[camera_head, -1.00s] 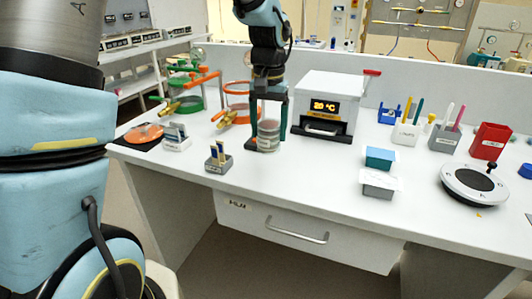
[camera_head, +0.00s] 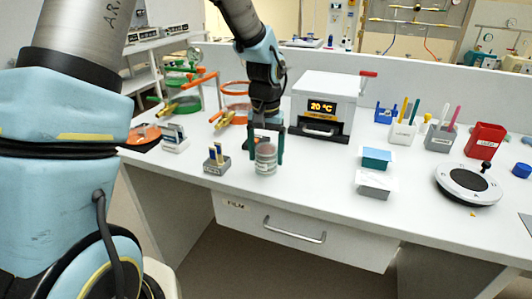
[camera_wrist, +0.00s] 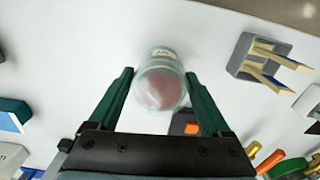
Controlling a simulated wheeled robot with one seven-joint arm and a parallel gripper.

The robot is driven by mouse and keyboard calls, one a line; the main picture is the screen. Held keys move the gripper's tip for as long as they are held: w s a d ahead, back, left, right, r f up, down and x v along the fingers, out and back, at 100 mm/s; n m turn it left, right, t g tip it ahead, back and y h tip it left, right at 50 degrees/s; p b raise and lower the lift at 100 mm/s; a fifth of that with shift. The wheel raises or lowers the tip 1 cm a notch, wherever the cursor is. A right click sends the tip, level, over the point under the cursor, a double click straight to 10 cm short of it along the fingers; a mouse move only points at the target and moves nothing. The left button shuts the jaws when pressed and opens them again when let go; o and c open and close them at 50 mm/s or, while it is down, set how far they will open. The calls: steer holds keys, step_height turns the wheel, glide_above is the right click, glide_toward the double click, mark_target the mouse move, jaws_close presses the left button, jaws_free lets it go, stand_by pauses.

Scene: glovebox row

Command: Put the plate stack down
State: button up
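The plate stack (camera_head: 266,158) is a short, clear, round stack with a pinkish top, upright over the white bench left of the middle in the head view. My gripper (camera_head: 267,155) points down with its dark green fingers on either side of the stack. In the wrist view, the plate stack (camera_wrist: 160,82) sits between the tips of my gripper (camera_wrist: 160,76), which appear to touch its sides. A pale label shows on its far side. I cannot tell whether its bottom touches the bench.
A small grey holder with slides (camera_head: 216,160) stands close left of the stack. The white incubator box (camera_head: 325,95) is behind right. Blue-and-white boxes (camera_head: 377,158) and a round device (camera_head: 468,182) stand further right. Bench (camera_head: 315,180) between the stack and boxes is clear.

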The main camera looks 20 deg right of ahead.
mark_target(266, 148)
steer(key=shift+o, duration=1.1)
step_height(266, 148, up, 12)
steer(key=b, duration=0.2)
steer(key=s+a+f+n, duration=0.1)
steer(key=a+f+n, duration=0.1)
steer(key=a, duration=0.8)
steer(key=s+a+f+n+t, duration=0.1)
steer(key=a+f+n, duration=0.1)
steer(key=a, duration=0.8)
steer(key=s+a+f+n, duration=0.2)
steer(key=a+f, duration=0.2)
steer(key=a, duration=0.6)
steer(key=shift+t, duration=0.3)
